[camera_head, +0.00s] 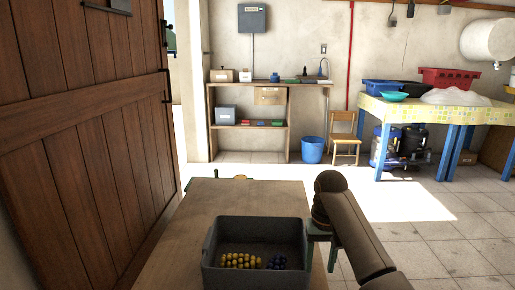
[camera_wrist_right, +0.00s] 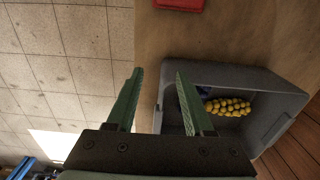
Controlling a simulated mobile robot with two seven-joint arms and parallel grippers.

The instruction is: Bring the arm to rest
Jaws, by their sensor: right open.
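My right arm (camera_head: 357,238) comes in from the lower right in the head view and bends at the table's right edge. My right gripper (camera_wrist_right: 158,72) has two green fingers, spread apart with nothing between them. In the head view its green parts show beside the crate's right wall, partly hidden by the arm. The grey crate (camera_head: 254,222) stands on the wooden table and holds yellow fruits (camera_head: 242,261) and dark blue ones (camera_head: 276,263). In the wrist view one finger overlaps the crate (camera_wrist_right: 262,78). My left gripper is not in view.
A wooden door (camera_head: 90,130) stands at the left. Tiled floor (camera_head: 440,245) is open at the right, before a table with tubs (camera_head: 450,110).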

